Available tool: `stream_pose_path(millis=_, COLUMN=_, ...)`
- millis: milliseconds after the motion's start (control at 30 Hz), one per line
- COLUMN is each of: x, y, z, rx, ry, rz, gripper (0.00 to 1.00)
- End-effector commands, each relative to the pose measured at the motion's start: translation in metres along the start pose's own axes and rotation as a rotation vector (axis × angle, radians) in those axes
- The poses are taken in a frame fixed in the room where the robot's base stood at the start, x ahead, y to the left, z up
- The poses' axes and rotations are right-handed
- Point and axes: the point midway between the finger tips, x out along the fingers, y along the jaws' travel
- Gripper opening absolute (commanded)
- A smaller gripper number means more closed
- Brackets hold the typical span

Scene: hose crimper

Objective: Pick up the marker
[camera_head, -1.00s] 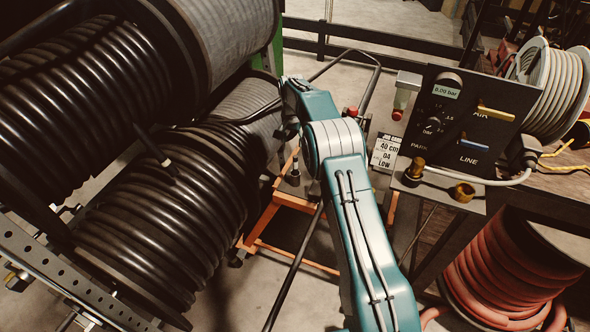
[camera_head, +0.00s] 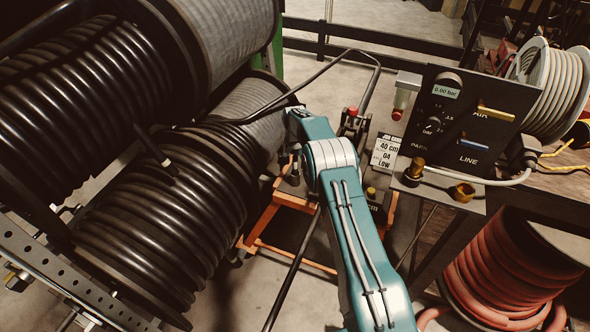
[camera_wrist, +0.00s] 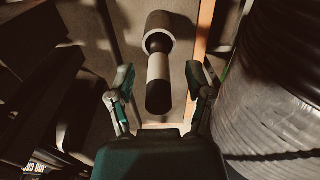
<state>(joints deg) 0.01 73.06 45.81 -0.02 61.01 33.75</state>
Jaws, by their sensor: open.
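In the wrist view, a banded cylinder with dark and pale sections, which looks like the marker (camera_wrist: 158,66), lies between the fingers of my gripper (camera_wrist: 159,78). The fingers are open, one on each side, with a visible gap to it on both sides. Its near end is dark and round. I cannot tell how far below the fingertips it is. In the head view my teal arm covers much of the work spot and the fingers do not show clearly. A small dark upright piece (camera_head: 294,174) shows just left of the arm there.
Large black hose reels (camera_head: 160,210) crowd the left. An orange frame (camera_head: 262,236) stands under the arm. A red hose reel (camera_head: 505,275) is at lower right.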

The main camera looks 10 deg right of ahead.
Motion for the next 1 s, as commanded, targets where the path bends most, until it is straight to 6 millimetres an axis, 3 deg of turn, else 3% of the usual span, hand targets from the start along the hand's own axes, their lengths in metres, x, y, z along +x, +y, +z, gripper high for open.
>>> stream_pose_path(millis=67, x=0.000, y=0.000, z=0.000, rx=0.000, ry=0.000, rz=0.000, gripper=0.66)
stream_pose_path(millis=167, x=0.000, y=0.000, z=0.000, rx=0.000, ry=-0.001, rz=0.000, gripper=0.26)
stream_pose_path(millis=200, x=0.000, y=0.000, z=0.000, rx=0.000, ry=-0.001, rz=0.000, gripper=0.08)
stream_pose_path(millis=233, x=0.000, y=0.000, z=0.000, rx=0.000, ry=-0.001, rz=0.001, gripper=0.00)
stream_pose_path(millis=667, x=-0.004, y=0.000, z=0.000, rx=0.000, ry=-0.002, rz=0.001, gripper=0.00)
stream_pose_path(millis=1000, x=-0.069, y=0.000, z=0.000, rx=0.000, ry=0.001, rz=0.000, gripper=0.00)
